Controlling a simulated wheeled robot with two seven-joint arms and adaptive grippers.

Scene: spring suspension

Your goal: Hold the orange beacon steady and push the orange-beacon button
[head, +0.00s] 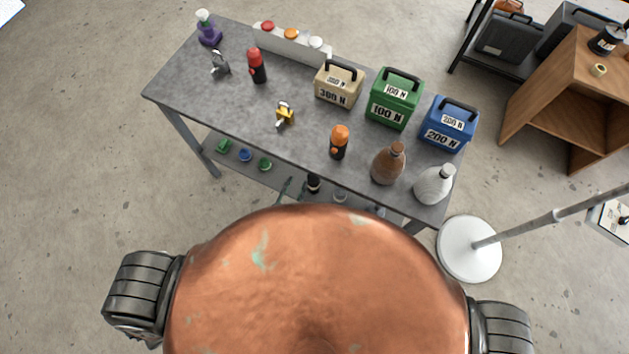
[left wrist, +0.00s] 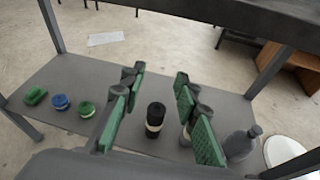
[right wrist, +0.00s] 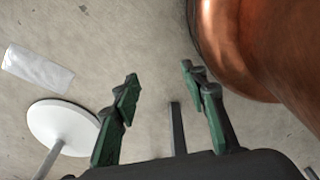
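The orange beacon (head: 339,142), black with an orange cap, stands upright on the grey table top near its front edge. A pale button bar (head: 291,44) lies at the table's back edge; its orange button (head: 291,34) sits between a red and a white one. In the left wrist view my left gripper (left wrist: 160,75) is open and empty, facing the shelf. My right gripper (right wrist: 160,73) is open and empty over bare floor; I cannot make it out in the head view.
A red beacon (head: 257,66) and yellow padlock (head: 285,114) are left of the orange beacon; a brown bottle (head: 388,163) is close on its right. Weight boxes (head: 394,98) stand behind. The lower shelf (left wrist: 75,75) holds a black-topped cylinder (left wrist: 155,118). A white-based stand (head: 470,250) is at right.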

